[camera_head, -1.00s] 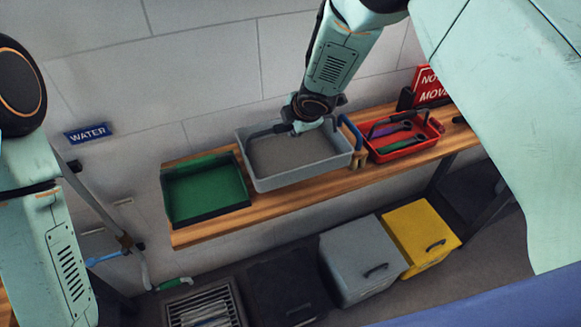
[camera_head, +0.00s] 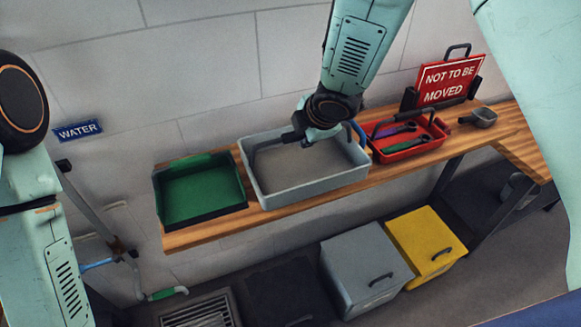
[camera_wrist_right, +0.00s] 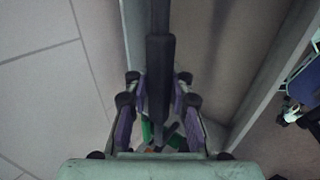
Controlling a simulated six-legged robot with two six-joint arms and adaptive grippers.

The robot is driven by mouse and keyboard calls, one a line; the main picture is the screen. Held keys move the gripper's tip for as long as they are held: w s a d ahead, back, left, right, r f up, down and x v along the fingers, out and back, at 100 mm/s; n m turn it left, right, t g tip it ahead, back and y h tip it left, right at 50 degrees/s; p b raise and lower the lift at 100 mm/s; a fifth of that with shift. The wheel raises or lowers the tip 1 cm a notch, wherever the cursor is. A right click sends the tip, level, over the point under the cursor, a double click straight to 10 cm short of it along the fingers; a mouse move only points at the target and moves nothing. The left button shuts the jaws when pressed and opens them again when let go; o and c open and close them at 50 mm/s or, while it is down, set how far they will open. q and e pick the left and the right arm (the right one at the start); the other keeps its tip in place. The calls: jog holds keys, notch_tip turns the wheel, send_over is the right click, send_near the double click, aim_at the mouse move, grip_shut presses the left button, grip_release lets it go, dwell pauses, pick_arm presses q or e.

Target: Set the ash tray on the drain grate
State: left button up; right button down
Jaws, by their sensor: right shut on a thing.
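The ash tray (camera_head: 258,192) is a light grey open tray with a dark bar handle (camera_head: 268,142) and a flat grey-brown load. My right gripper (camera_head: 308,134) is shut on the handle, over the tray. The wrist view shows the dark handle (camera_wrist_right: 158,75) between my purple finger pads. The tray is level over the wooden bench; I cannot tell whether its base touches the wood. The drain grate (camera_head: 198,312) is a slatted metal grate on the floor at bottom left, cut off by the frame. My left gripper is out of view.
A green tray (camera_head: 200,192) stands left of the ash tray, a red tool tray (camera_head: 408,150) right. Below are a black box (camera_head: 285,288), grey box (camera_head: 362,265) and yellow box (camera_head: 425,240). A pipe with a green end (camera_head: 168,293) is near the grate.

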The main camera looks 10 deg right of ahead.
jog(key=s+d+r+b, duration=0.1)
jog(key=s+b, duration=0.1)
jog(key=s, duration=0.6)
jog(key=shift+d+r+b, duration=0.25)
jog(key=shift+d+b, duration=0.05)
jog(key=shift+b, duration=0.05)
dwell(0.3)
dwell(1.0)
jog(key=w, duration=0.2)
jog(key=w+a+p, duration=0.1)
jog(key=w, duration=0.1)
jog(key=w+f+p, duration=0.1)
jog(key=w, duration=0.1)
jog(key=shift+w+a, duration=0.2)
jog(key=shift+w, duration=0.2)
jog(key=shift+f, duration=0.1)
